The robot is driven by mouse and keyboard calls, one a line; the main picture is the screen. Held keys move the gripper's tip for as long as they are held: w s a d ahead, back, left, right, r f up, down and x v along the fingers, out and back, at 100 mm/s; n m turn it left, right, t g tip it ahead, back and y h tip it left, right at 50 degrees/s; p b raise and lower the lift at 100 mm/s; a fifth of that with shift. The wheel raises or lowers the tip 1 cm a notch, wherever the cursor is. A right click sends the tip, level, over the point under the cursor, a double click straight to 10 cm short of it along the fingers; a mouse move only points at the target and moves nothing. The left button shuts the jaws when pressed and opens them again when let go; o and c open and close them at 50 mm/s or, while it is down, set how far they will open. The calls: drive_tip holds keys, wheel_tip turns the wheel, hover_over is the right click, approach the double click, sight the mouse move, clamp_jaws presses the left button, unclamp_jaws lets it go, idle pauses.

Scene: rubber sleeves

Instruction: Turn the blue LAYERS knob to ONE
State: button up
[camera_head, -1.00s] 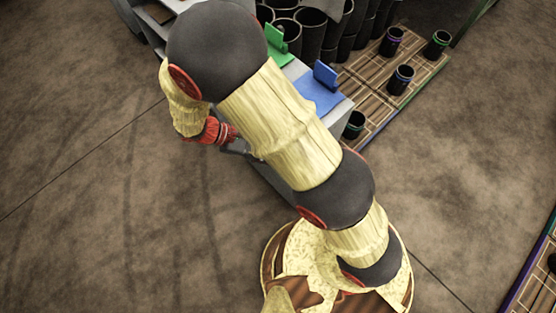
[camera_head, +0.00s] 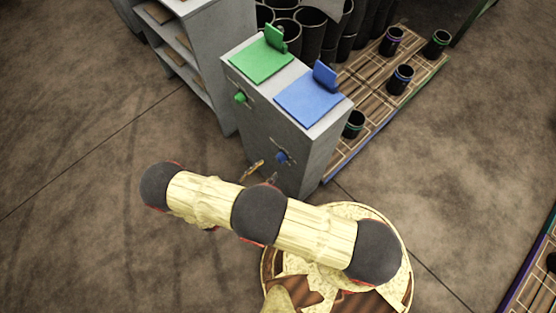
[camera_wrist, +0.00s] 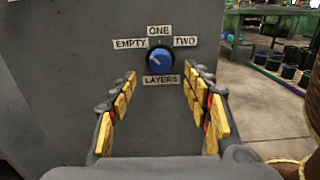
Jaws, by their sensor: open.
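The blue LAYERS knob (camera_wrist: 160,60) is on the grey box's front panel, between the EMPTY (camera_wrist: 130,44), ONE (camera_wrist: 159,29) and TWO (camera_wrist: 185,41) labels, above the LAYERS label (camera_wrist: 160,80). A small pale mark on the knob seems to lie toward its upper left, on the EMPTY side, but it is too small to be sure. The knob also shows in the head view (camera_head: 281,157). My gripper (camera_wrist: 160,84) is open and empty, its yellow-padded fingers spread left and right just below and in front of the knob, apart from it. My arm hides much of the gripper in the head view.
The grey box (camera_head: 310,160) carries a green plate (camera_head: 260,66) and a blue plate (camera_head: 308,98) on top, and a green knob (camera_head: 240,97) on its front. A shelf unit (camera_head: 212,45) stands beside it. Black sleeves (camera_head: 399,80) stand on boards at right. Floor left is clear.

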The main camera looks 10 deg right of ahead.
sight(278, 160)
drive_tip(key=b+x, duration=0.1)
drive_tip(key=x, duration=0.6)
drive_tip(key=shift+c, duration=0.6)
drive_tip(key=c, duration=1)
